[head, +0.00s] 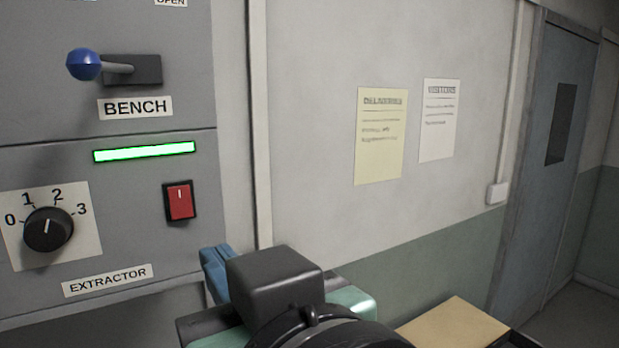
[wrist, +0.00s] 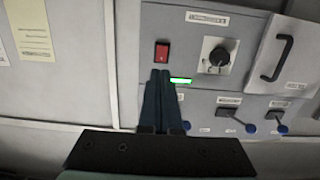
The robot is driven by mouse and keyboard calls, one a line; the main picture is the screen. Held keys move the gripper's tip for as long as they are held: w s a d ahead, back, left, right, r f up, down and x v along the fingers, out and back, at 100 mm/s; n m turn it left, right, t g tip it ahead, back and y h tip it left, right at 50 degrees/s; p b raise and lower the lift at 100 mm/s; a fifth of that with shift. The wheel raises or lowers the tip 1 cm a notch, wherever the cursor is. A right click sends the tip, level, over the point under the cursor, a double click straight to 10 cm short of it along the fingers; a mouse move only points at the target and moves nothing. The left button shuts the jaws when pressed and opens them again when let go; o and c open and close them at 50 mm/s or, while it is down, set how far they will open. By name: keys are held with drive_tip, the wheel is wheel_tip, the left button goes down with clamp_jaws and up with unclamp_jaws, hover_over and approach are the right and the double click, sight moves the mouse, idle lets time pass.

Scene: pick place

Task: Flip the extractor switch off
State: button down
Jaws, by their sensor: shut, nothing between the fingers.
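The extractor panel (head: 120,225) carries a red rocker switch (head: 180,201) with a white line near its top. The switch also shows in the wrist view (wrist: 162,52), just beyond my fingertips. A green light bar (head: 145,152) glows above the switch. The EXTRACTOR label (head: 107,281) is below. My gripper (head: 214,272) is shut and empty, with blue fingers, below and slightly right of the switch in the head view. In the wrist view its fingertips (wrist: 160,74) point toward the switch. I cannot tell how far they are from the panel.
A black rotary dial (head: 48,229) marked 0 to 3 is left of the switch. A blue-knobbed BENCH lever (head: 100,66) sticks out above. The wrist view shows a large handle (wrist: 276,58) and more levers. Two notices hang on the wall, and a grey door (head: 545,160) is at right.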

drive_tip(key=shift+f, duration=0.1)
drive_tip(key=shift+w+a, duration=0.1)
approach(186, 217)
drive_tip(key=x, duration=0.7)
idle(0.4)
drive_tip(key=shift+b, duration=0.3)
drive_tip(key=shift+w+a+f+b, duration=0.15)
drive_tip(key=shift+f+b, duration=0.3)
drive_tip(key=shift+b, duration=0.4)
drive_tip(key=shift+r, duration=0.35)
